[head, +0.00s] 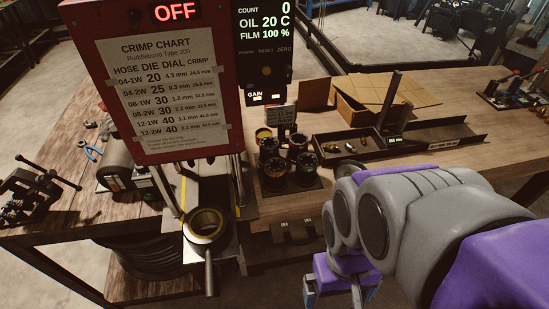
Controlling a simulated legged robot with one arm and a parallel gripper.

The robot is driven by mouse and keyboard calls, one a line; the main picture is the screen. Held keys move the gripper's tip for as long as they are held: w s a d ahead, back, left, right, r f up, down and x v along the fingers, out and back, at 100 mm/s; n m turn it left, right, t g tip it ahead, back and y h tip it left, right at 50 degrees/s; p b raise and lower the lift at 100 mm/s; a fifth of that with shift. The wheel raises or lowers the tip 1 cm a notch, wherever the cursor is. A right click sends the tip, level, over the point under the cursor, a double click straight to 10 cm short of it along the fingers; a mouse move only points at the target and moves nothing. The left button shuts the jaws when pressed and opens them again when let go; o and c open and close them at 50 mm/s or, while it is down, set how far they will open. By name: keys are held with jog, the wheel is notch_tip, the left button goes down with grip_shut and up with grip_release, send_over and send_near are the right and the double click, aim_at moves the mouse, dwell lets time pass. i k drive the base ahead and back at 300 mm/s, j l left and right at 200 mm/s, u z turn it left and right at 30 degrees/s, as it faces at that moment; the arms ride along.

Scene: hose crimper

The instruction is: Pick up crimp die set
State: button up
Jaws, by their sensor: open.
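Several dark round die sets with coloured marks stand upright in a cluster on a dark tray (290,191) on the bench. The front ones are a left die set (274,174) and a right die set (306,171). Behind them are another die set (295,149) and one with a yellow and red top (264,136). I cannot tell which one the task names. My gripper (341,292) is at the bottom of the head view, below and right of the dies. It is open and apart from them, with its lower part cut off by the frame.
The crimper (160,80) with its chart and OFF display stands left of the dies. Its ring-shaped head (208,224) and handle jut forward. A small sign (281,118) stands behind the dies. A long tray (440,143) and cardboard box (375,100) lie right. A vise (32,190) is far left.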

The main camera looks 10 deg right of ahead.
aim_at(298, 148)
jog(key=l+u, duration=0.15)
jog(key=l, duration=0.4)
jog(key=u, duration=1.25)
jog(key=z, duration=1.35)
jog(key=i+j+z, duration=0.1)
jog(key=i+z, duration=0.25)
jog(key=z, duration=0.15)
jog(key=i+j+z, duration=0.25)
jog(key=z, duration=0.25)
jog(key=i, duration=0.1)
